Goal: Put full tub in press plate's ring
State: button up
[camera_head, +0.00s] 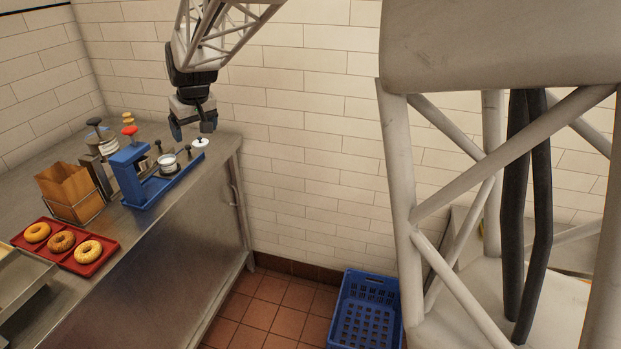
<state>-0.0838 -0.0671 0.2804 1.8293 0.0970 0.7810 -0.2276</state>
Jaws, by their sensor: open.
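A blue press (129,173) with a red knob stands on the steel counter, its blue base plate (163,197) reaching to the right. A small white tub (167,160) with a dark band is at the plate, beside the press column. Whether it sits inside a ring or in front of one is too small to tell, and so is what it holds. A white round piece (200,143) with a dark handle is at the plate's far right end. My gripper (192,131) is open, pointing down above that far end, apparently empty.
A dark-handled device (97,160) and a paper bag in a wire holder (67,192) stand left of the press. A red tray (82,262) with bagels is nearer. A blue crate (363,310) sits on the floor. The tiled wall is close behind my gripper.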

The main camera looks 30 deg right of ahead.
jog(key=s+d+r+m, duration=0.1)
jog(key=s+d, duration=0.1)
jog(key=s, duration=1)
jog(key=s+d+r+m, duration=0.1)
jog(key=s+d, duration=0.2)
jog(key=s, duration=0.8)
jog(key=s+d+f, duration=0.1)
jog(key=s+f, duration=0.1)
jog(key=s, duration=0.8)
jog(key=s+d+f+m+g+h, duration=0.1)
jog(key=s+f, duration=0.2)
jog(key=s, duration=0.7)
jog(key=shift+d+f, duration=0.2)
jog(key=shift+d, duration=0.15)
